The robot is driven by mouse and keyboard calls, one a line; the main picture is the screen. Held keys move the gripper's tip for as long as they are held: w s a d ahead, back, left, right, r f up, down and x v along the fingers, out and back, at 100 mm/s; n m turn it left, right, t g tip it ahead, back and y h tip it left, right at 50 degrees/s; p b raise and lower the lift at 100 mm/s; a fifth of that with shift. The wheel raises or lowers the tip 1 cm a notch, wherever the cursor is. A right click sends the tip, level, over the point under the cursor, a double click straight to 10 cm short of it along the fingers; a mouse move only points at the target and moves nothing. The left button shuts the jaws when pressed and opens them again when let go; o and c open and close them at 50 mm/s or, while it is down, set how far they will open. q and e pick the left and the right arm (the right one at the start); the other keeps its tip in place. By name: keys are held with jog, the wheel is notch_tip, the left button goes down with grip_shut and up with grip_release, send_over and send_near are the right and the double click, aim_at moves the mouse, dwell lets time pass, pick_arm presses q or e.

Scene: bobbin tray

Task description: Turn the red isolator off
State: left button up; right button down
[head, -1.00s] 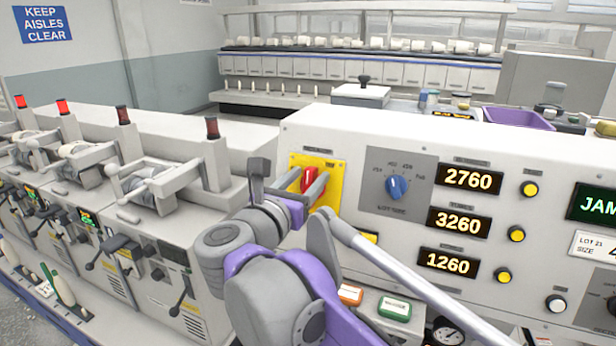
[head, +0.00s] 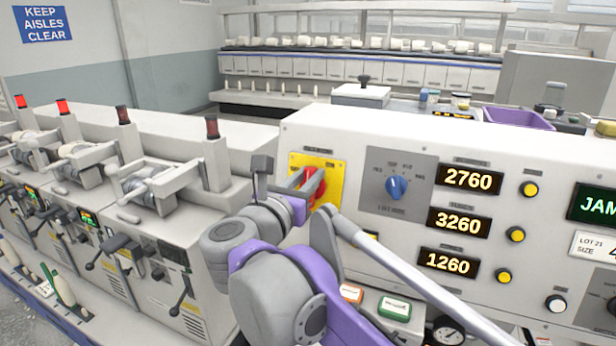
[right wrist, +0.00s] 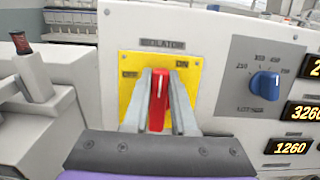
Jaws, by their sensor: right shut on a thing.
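The red isolator handle (head: 319,196) sits on a yellow plate (head: 333,178) at the left end of the grey control panel. In the right wrist view the handle (right wrist: 158,100) stands roughly upright in the picture, with a white line on its face. The plate (right wrist: 128,92) there reads OFF at upper left and ON at upper right. My right gripper (head: 313,184) is shut on the handle, with one finger on each side of it, as the right wrist view (right wrist: 160,104) shows. The fingers partly hide the handle in the head view. My left gripper is out of view.
A blue selector knob (head: 396,187) is just right of the yellow plate, with number displays (head: 468,179) and yellow buttons (head: 529,189) beyond. Winding machines with red lamps (head: 212,127) stand to the left. Orange and green buttons (head: 395,307) sit below the panel.

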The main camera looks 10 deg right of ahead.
jog(key=n, duration=0.1)
jog(key=n+p, duration=0.1)
jog(key=n, duration=0.1)
jog(key=n+y+p, duration=0.1)
jog(key=shift+w+a+n, duration=0.2)
jog(key=shift+a+n, duration=0.1)
jog(key=shift+w+a+f+n+g+y+p, duration=0.15)
jog(key=shift+a+f+n+y+p, duration=0.35)
jog(key=shift+n, duration=2.1)
jog(key=shift+a+f+n+g+y+p, duration=0.2)
jog(key=shift+n+y, duration=0.55)
jog(key=shift+n, duration=1.85)
jog(key=shift+w+a+f+n+g+y+p, duration=0.1)
jog(key=shift+f+n+y+p, duration=0.3)
jog(key=shift+n, duration=2.2)
jog(key=shift+f+y, duration=0.1)
jog(key=shift+y, duration=0.15)
jog(key=c, duration=0.7)
grip_release()
jog(key=shift+s, duration=0.1)
